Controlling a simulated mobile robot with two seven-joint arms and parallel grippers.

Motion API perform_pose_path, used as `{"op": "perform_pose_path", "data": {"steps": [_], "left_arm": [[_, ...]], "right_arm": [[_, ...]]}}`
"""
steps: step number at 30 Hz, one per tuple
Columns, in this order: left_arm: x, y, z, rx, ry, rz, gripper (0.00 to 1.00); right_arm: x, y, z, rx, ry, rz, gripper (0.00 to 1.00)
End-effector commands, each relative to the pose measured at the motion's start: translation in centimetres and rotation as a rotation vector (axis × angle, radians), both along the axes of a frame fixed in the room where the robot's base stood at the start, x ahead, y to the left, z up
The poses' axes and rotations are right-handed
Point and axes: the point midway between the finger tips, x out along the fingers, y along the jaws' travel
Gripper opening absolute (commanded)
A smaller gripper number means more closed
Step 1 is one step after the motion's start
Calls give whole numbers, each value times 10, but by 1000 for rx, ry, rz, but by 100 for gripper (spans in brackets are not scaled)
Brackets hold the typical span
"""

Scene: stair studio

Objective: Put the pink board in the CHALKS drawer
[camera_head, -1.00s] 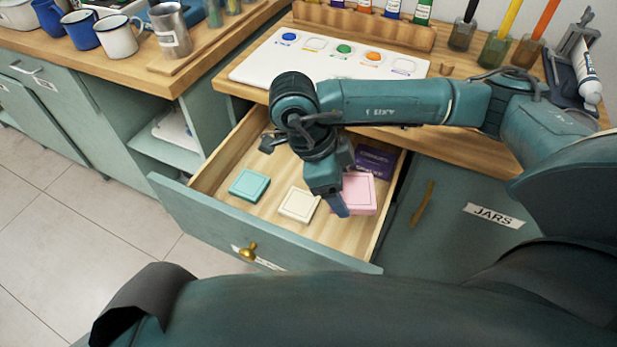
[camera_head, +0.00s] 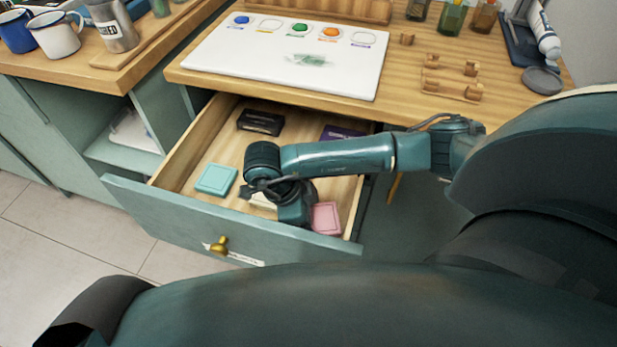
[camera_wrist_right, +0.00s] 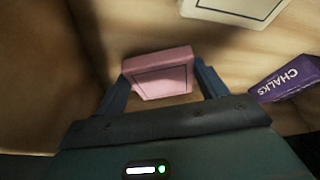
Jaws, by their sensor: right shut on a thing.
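The pink board (camera_head: 325,217) is in the front right part of the open drawer (camera_head: 165,207), partly hidden by my right arm. My right gripper (camera_head: 298,212) reaches down into the drawer beside it. In the right wrist view, the right gripper (camera_wrist_right: 165,77) is shut on the pink board (camera_wrist_right: 162,70), one finger on each side. A purple box (camera_wrist_right: 284,80) lettered CHALKS lies in the drawer; in the head view the purple box (camera_head: 340,132) is at the back right. The label below the drawer's brass knob is not readable. My left gripper is not in view.
A teal board (camera_head: 215,180) lies left in the drawer and a dark box (camera_head: 260,122) at its back. A cream board (camera_wrist_right: 235,8) lies near the gripper. The worktop above holds a white paint board (camera_head: 285,60). A wooden holder (camera_head: 452,88) stands to its right.

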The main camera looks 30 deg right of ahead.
Motion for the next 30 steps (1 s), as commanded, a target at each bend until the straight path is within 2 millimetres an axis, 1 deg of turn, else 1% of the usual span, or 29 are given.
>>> {"op": "perform_pose_path", "data": {"steps": [1, 6, 10, 11, 18, 19, 26, 28, 30], "left_arm": [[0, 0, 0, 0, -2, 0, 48], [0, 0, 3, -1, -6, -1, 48], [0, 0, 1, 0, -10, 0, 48], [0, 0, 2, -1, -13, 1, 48], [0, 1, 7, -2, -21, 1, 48], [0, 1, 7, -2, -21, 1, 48], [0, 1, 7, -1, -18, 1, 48], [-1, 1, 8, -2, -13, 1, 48], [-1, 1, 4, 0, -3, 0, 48]], "right_arm": [[0, 0, -3, 0, 0, 0, 50], [0, 0, -2, 0, -1, 0, 50], [0, 0, -5, 0, -1, 0, 50], [0, 0, -5, 0, -1, 0, 73], [0, 0, -4, 0, -1, 0, 92], [0, 0, -4, 0, -1, 0, 94], [0, 0, -3, 0, -1, 0, 94], [0, 0, 1, 0, -1, 0, 94], [3, 3, 7, 2, -4, 1, 94]]}}
